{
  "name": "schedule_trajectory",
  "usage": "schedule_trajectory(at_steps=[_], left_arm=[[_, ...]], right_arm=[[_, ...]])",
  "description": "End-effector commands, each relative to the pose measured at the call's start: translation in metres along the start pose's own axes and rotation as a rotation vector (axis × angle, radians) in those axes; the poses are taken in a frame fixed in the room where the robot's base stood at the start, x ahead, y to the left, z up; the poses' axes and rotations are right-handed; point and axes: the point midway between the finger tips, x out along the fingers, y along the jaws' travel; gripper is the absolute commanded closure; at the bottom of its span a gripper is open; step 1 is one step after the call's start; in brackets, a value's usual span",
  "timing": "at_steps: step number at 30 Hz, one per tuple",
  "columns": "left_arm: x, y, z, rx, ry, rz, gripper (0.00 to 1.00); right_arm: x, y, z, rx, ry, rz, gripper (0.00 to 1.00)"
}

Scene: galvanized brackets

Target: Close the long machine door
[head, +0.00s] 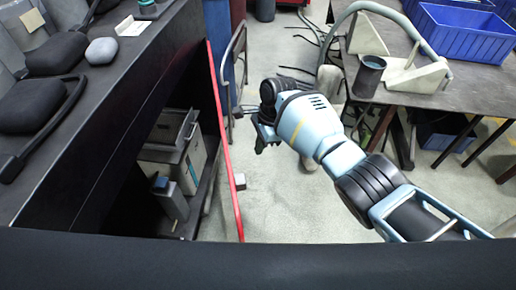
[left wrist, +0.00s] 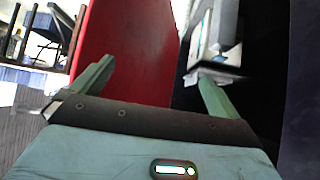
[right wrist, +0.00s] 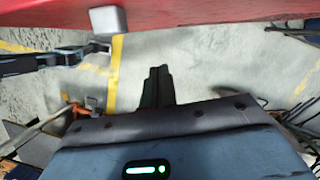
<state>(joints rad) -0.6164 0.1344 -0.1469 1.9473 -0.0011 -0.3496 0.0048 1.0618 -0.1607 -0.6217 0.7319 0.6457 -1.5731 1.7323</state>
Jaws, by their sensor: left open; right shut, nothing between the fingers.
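The long machine door (head: 224,140) is a thin red panel seen nearly edge-on in the head view, standing open beside the dark machine. A small grey block (head: 240,181) sits on its right side. My right gripper (head: 262,140) is right of the door, apart from it; in the right wrist view its fingers (right wrist: 157,86) are together and empty, with the red door (right wrist: 50,14) across the top. My left gripper (left wrist: 155,85) shows only in the left wrist view. It is open, with the red door face (left wrist: 130,45) beyond and between its fingers.
The dark bench top (head: 130,60) is at the left, with a grey unit (head: 180,150) in the opening under it. A workbench (head: 440,95) with a blue crate (head: 465,32) and a dark cup (head: 369,75) stands at right. The floor right of the door is mostly clear.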

Motion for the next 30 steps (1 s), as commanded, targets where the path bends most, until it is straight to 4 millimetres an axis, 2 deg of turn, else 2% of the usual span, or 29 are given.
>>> schedule_trajectory(at_steps=[1, 4, 7, 11, 14, 18, 24, 26, 30], left_arm=[[0.0, 0.0, -0.001, -0.001, 0.001, 0.0, 0.01], [0.0, 0.001, -0.001, -0.004, 0.003, 0.0, 0.14], [0.0, 0.001, -0.002, -0.006, 0.004, 0.0, 0.28], [0.0, 0.002, -0.002, -0.007, 0.005, 0.0, 0.44], [0.0, 0.002, -0.002, -0.008, 0.005, 0.0, 0.58], [0.0, 0.002, -0.003, -0.008, 0.005, 0.0, 0.76], [0.0, 0.002, -0.003, -0.008, 0.006, 0.0, 1.0], [0.0, 0.002, -0.003, -0.008, 0.006, 0.0, 1.0], [0.0, 0.002, -0.003, -0.008, 0.006, 0.0, 1.0]], right_arm=[[0.0, 0.0, 0.0, 0.0, 0.0, 0.0, 1.0], [0.003, 0.001, 0.0, -0.008, -0.003, -0.004, 1.0], [0.019, 0.006, -0.002, -0.045, -0.017, -0.024, 1.0], [0.06, 0.021, -0.004, -0.151, -0.048, -0.093, 1.0], [0.096, 0.039, -0.01, -0.259, -0.059, -0.176, 1.0], [0.138, 0.071, -0.021, -0.405, -0.034, -0.3, 1.0], [0.178, 0.131, -0.045, -0.6, 0.088, -0.45, 1.0], [0.185, 0.151, -0.053, -0.659, 0.142, -0.485, 1.0], [0.194, 0.205, -0.073, -0.804, 0.293, -0.536, 1.0]])
